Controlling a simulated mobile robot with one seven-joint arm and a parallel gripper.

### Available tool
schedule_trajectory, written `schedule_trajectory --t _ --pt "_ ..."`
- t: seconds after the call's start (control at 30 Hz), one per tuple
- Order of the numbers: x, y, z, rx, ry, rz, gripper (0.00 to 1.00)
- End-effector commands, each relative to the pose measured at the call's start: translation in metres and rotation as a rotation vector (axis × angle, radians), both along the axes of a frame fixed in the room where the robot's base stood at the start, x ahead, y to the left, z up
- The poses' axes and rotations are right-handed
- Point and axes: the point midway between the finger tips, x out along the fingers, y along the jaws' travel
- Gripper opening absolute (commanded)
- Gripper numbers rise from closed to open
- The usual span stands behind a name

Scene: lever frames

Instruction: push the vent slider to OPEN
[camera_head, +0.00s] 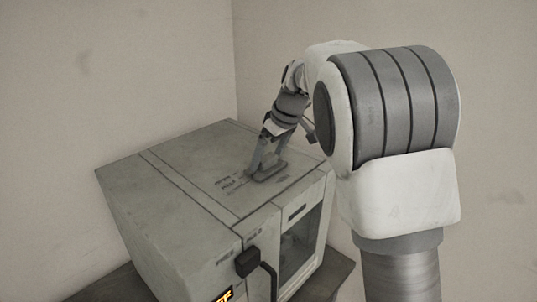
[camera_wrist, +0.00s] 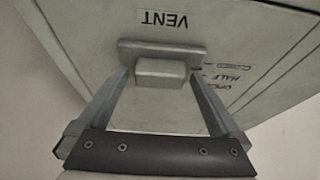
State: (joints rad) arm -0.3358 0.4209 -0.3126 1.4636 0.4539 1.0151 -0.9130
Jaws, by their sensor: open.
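The vent slider, a grey plate with a block-like knob (camera_wrist: 160,72), is on top of the pale box-shaped machine (camera_head: 165,190). In the wrist view it sits below the upside-down VENT label (camera_wrist: 169,18), level with the CLOSED mark (camera_wrist: 228,66). The HALF (camera_wrist: 236,78) and OPEN (camera_wrist: 228,90) marks lie further from the label. My gripper (camera_wrist: 158,78) is open, with one finger on each side of the knob. I cannot tell whether the fingers touch it. In the head view my gripper (camera_head: 267,160) reaches down to the slider on the top face.
The top's left side is clear.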

Motion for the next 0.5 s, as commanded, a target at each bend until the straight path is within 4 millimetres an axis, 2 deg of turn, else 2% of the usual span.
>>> schedule_trajectory --t 0.23,0.5 --pt "0.0003 0.0001 -0.0007 0.000 0.000 0.000 1.00" --pt "0.0002 0.0001 -0.0006 0.000 0.000 0.000 0.51"
